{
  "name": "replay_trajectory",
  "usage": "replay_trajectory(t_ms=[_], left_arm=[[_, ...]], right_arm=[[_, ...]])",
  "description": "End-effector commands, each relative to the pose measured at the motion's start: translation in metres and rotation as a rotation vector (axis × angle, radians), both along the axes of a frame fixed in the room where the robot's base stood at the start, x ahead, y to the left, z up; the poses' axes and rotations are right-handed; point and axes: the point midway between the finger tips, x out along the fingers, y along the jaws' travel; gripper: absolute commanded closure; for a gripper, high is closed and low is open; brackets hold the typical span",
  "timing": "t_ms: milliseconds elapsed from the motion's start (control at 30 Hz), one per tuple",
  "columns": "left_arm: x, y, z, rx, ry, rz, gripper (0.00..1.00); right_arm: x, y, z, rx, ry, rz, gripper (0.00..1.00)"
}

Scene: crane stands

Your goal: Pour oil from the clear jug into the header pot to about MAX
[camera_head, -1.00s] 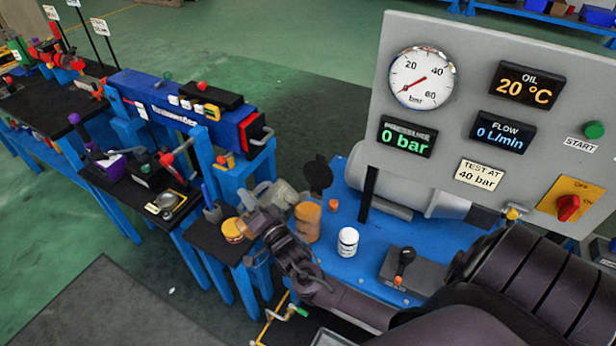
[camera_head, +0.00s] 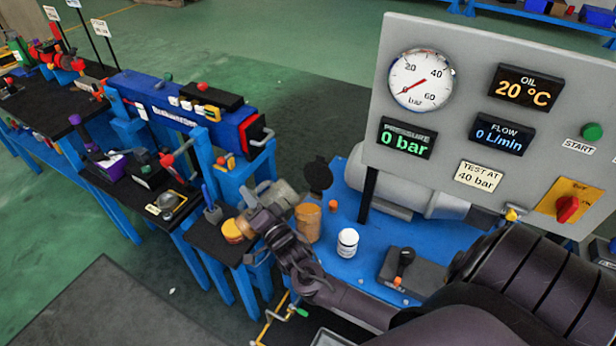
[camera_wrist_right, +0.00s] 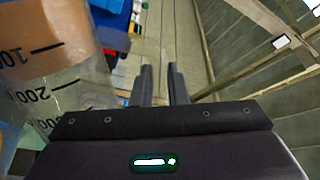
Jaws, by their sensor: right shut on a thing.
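The clear jug (camera_wrist_right: 75,95) fills the left of the right wrist view. It has black 100 and 200 marks and an orange-brown band of oil. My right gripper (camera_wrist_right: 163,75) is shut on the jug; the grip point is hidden. In the head view my right gripper (camera_head: 262,222) is over the blue rig's left edge. An orange-brown cylinder (camera_head: 309,222) shows just right of it, probably the jug's oil. A white pot (camera_head: 347,243) with a dark band stands on the rig. I cannot tell whether it is the header pot; no MAX mark is readable. My left gripper is not in view.
The grey gauge panel (camera_head: 460,150) reads 0 bar, with a red switch (camera_head: 567,208). A black lever block (camera_head: 402,268) stands on the blue rig top (camera_head: 372,263). A yellow-orange tub (camera_head: 232,232) sits left of my gripper. Cluttered blue benches run along the left.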

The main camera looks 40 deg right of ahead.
Motion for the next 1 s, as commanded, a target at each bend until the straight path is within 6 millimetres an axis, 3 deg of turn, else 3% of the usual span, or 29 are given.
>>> replay_trajectory(t_ms=[1000], left_arm=[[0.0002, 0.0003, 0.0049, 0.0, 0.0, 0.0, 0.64]], right_arm=[[-0.0006, -0.0055, 0.0095, 0.061, -0.01, 0.0, 1.0]])
